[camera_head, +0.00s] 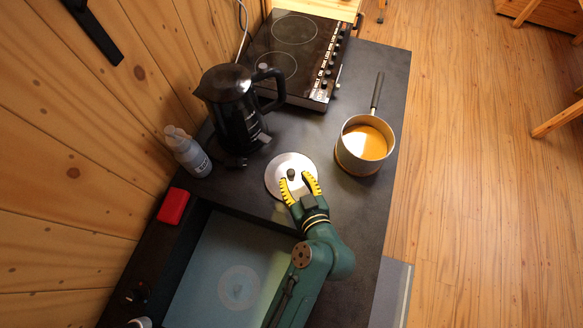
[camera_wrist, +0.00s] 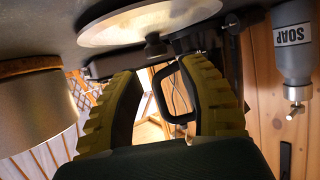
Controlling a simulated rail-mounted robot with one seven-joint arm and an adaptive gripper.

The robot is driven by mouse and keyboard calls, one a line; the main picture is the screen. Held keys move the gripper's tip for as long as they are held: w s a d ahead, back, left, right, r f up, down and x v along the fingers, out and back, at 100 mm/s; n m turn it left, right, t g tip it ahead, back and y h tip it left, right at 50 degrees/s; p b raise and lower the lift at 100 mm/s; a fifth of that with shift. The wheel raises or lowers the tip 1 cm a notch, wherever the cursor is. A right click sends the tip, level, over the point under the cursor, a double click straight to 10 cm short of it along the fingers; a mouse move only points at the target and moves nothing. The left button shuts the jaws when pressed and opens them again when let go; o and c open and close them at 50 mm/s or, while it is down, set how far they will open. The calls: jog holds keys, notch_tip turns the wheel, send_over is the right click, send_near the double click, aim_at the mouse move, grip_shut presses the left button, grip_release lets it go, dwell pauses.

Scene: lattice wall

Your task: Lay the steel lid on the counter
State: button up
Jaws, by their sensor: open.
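The steel lid (camera_head: 278,168) is a pale round disc with a dark knob (camera_head: 291,173). It appears to lie flat, knob up, on the dark counter (camera_head: 330,212), between the kettle and the pot. My gripper (camera_head: 296,180) has its two yellow-ribbed fingers spread over the near part of the lid, one on each side of the knob and apart from it. In the wrist view, upside down, the lid (camera_wrist: 135,22) and its knob (camera_wrist: 155,47) show just beyond the open fingers (camera_wrist: 160,70), with nothing between the pads.
A pot of orange liquid (camera_head: 350,165) stands right of the lid. A black kettle (camera_head: 236,118) and a soap bottle (camera_head: 187,154) stand left. A black hob (camera_head: 290,55) is behind, a red block (camera_head: 173,206) by the wall, a sink (camera_head: 215,265) in front. Bare counter lies below the pot.

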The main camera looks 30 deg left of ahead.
jog(key=v, duration=0.8)
jog(key=shift+s+r, duration=0.1)
jog(key=shift+r, duration=0.2)
jog(key=w+d+r+m+t+h, duration=0.1)
jog(key=w+d+r+t+h, duration=0.15)
jog(key=r, duration=0.55)
jog(key=w+d+r+m+t+h, duration=0.1)
jog(key=w+d+r+m+t, duration=0.2)
jog(key=r, duration=0.6)
jog(key=w+d+r+t+h, duration=0.2)
jog(key=w+d+r, duration=0.15)
jog(key=r, duration=0.45)
jog(key=s+d+r+m+t+h, duration=0.1)
jog(key=s+r+m+t+h, duration=0.1)
jog(key=r, duration=0.6)
jog(key=s+d+r+m+t+h, duration=0.2)
jog(key=s+r+m+t, duration=0.1)
jog(key=r, duration=0.5)
jog(key=shift+r+h, duration=0.2)
jog(key=shift+h, duration=0.15)
jog(key=shift+s+d, duration=0.1)
jog(key=shift+d, duration=0.05)
notch_tip(320, 180, up, 25)
jog(key=p, duration=2.6)
jog(key=shift+r+m, duration=0.25)
jog(key=shift+m, duration=0.05)
